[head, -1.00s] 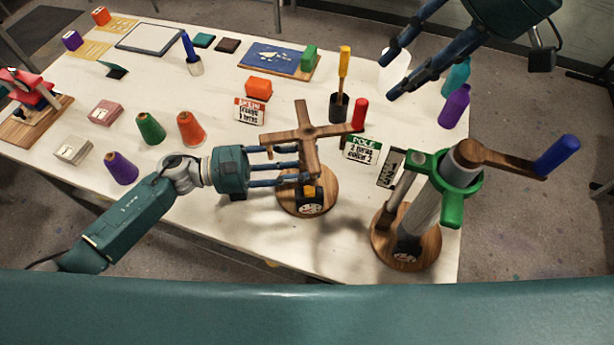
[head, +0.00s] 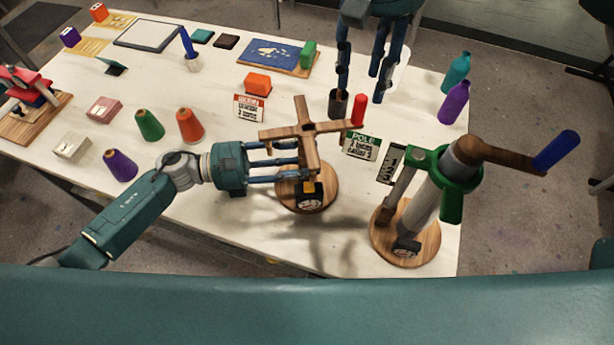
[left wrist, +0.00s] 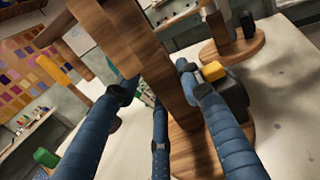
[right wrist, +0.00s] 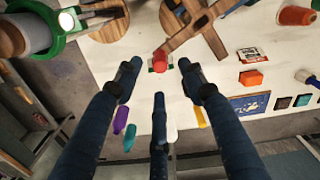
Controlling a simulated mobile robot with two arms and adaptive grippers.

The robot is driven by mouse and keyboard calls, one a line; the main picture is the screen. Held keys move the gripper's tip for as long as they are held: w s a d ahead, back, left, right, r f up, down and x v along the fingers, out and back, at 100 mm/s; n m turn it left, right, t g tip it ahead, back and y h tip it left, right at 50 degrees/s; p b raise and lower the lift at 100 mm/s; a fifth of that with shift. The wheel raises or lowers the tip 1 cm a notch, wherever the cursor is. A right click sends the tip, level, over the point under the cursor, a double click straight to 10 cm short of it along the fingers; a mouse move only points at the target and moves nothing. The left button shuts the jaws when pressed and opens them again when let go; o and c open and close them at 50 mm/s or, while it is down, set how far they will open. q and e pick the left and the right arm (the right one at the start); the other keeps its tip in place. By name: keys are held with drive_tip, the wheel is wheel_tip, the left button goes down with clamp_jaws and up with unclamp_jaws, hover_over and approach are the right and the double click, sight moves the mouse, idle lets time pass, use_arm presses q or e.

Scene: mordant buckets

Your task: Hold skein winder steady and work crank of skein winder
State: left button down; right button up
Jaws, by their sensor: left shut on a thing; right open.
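The skein winder is a wooden cross (head: 305,131) on a post above a round wooden base (head: 323,197) with a small counter. Its red crank knob (head: 358,111) stands upright at the end of the right arm. My left gripper (head: 290,161) is shut around the post under the cross; the left wrist view shows the wooden post (left wrist: 165,65) between the fingers. My right gripper (head: 360,92) is open and points down, close behind the red knob. In the right wrist view, the red knob (right wrist: 161,60) lies between the spread fingertips, apart from them.
A green-collared device (head: 428,190) with a blue-handled crank (head: 555,150) stands at the right front. Purple (head: 454,103) and teal bottles (head: 456,72) stand at the right edge.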

sight(362, 96)
drive_tip(key=shift+f, duration=3.8)
drive_tip(key=shift+c, duration=0.6)
drive_tip(key=c, duration=0.6)
drive_tip(key=shift+o, duration=0.2)
